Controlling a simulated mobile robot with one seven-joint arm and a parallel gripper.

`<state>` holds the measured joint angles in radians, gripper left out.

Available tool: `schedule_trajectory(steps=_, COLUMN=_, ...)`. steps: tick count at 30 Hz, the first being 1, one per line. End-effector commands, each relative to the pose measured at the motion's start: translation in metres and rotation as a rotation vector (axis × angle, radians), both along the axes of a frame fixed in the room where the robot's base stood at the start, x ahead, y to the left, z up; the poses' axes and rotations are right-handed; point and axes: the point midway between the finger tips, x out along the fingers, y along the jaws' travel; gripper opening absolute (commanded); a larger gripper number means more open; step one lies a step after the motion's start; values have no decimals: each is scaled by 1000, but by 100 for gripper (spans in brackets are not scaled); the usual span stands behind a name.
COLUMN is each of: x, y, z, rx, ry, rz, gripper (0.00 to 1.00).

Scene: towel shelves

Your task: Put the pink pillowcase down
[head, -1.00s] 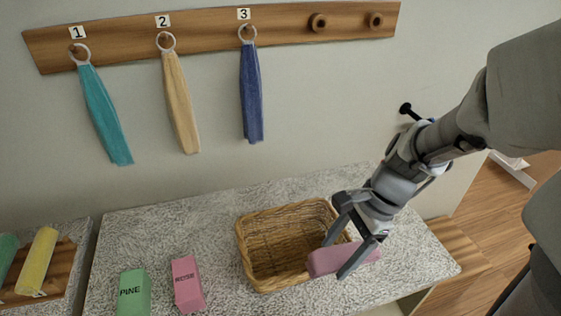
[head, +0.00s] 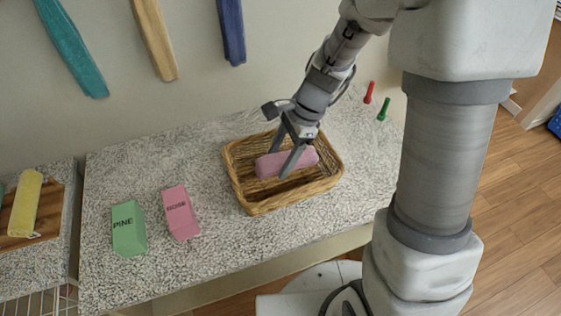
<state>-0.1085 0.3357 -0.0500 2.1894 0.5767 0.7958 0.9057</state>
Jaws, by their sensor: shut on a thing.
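The pink pillowcase (head: 304,159) is a rolled, soft pink bundle. It is over the wicker basket (head: 258,207), within the outline of the rim in the head view. My gripper (head: 281,164) comes down from above and is shut on the pillowcase, one finger on each side of it. I cannot tell whether the pillowcase touches the basket's bottom. The gripper fingers hide a small part of it.
A pink box marked ROSE (head: 181,212) and a green box marked PINE (head: 128,229) lie left of the basket on the speckled counter (head: 215,255). A red item (head: 369,92) and a green item (head: 382,114) are at the back right. A yellow roll (head: 26,203) lies on a wooden board at far left.

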Motion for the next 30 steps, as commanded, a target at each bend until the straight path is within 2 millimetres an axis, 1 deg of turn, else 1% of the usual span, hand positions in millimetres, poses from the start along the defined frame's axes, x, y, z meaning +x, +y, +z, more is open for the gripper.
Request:
schedule_trajectory(steps=1, x=-1, y=0, z=-8, rx=0, ry=4, rz=-1, gripper=12)
schedule_trajectory(steps=6, x=-1, y=0, z=-33, rx=0, ry=4, rz=-2, gripper=12)
schedule_trajectory(steps=8, x=-1, y=-1, z=-36, rx=0, ry=3, rz=-1, gripper=12)
schedule_trajectory(steps=14, x=0, y=-1, z=-35, rx=0, ry=0, rz=0, gripper=12)
schedule_trajectory(steps=18, x=-1, y=-1, z=-40, rx=0, ry=1, rz=0, gripper=12)
schedule_trajectory(steps=19, x=-1, y=-1, z=-40, rx=0, ry=1, rz=0, gripper=73)
schedule_trajectory(steps=23, x=-1, y=-1, z=-39, rx=0, ry=1, rz=0, gripper=97)
schedule_trajectory(steps=24, x=-1, y=-1, z=-39, rx=0, ry=1, rz=0, gripper=100)
schedule_trajectory(steps=30, x=-1, y=-1, z=-38, rx=0, ry=1, rz=0, gripper=100)
